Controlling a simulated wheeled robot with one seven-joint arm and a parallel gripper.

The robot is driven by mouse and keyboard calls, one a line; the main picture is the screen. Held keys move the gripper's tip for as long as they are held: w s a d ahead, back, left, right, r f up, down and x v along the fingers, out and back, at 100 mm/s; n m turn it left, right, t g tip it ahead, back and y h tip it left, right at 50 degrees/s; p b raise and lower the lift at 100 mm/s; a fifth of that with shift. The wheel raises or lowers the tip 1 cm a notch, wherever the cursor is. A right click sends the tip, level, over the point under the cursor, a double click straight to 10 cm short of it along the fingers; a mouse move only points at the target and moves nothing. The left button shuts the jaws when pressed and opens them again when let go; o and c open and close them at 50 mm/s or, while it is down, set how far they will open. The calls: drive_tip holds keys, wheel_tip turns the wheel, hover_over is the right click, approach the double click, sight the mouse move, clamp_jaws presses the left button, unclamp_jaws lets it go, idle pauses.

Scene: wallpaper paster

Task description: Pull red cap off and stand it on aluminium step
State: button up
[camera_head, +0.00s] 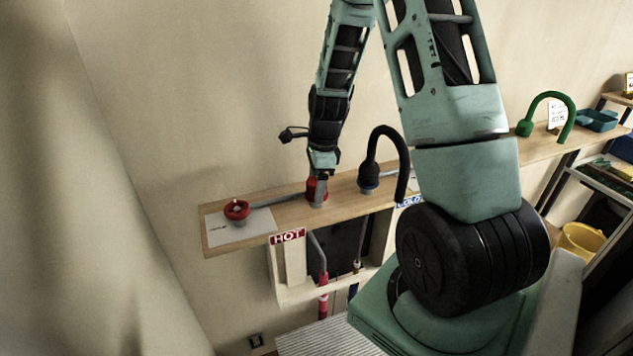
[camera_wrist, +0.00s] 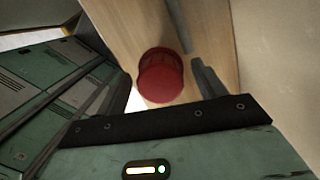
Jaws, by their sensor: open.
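The red cap (camera_head: 311,188) stands upright on the wooden shelf, partly hidden behind my gripper (camera_head: 318,192). In the wrist view the red cap (camera_wrist: 161,76) is round with a ribbed side. One grey finger shows just right of it with a small gap; the other finger is not clear there. My gripper is open and points down at the cap. Whether a finger touches it, I cannot tell. A ridged, light metallic surface (camera_head: 320,338) at the bottom of the head view looks like the aluminium step; my own body partly covers it.
A red ring-shaped piece (camera_head: 237,210) sits on a pale plate (camera_head: 222,233) at the shelf's left end. A black curved spout (camera_head: 385,137) stands right of my gripper. Below are a HOT sign (camera_head: 288,236) and pipes. A green hose (camera_head: 550,97) is farther right.

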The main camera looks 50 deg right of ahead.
sight(315, 181)
drive_tip(key=c, duration=1.2)
drive_tip(key=shift+o, duration=0.2)
drive_tip(key=shift+r+p, duration=2)
drive_tip(key=shift+r, duration=0.3)
drive_tip(key=shift+r+p, duration=1.85)
drive_tip(key=shift+r, duration=0.2)
drive_tip(key=shift+f, duration=0.1)
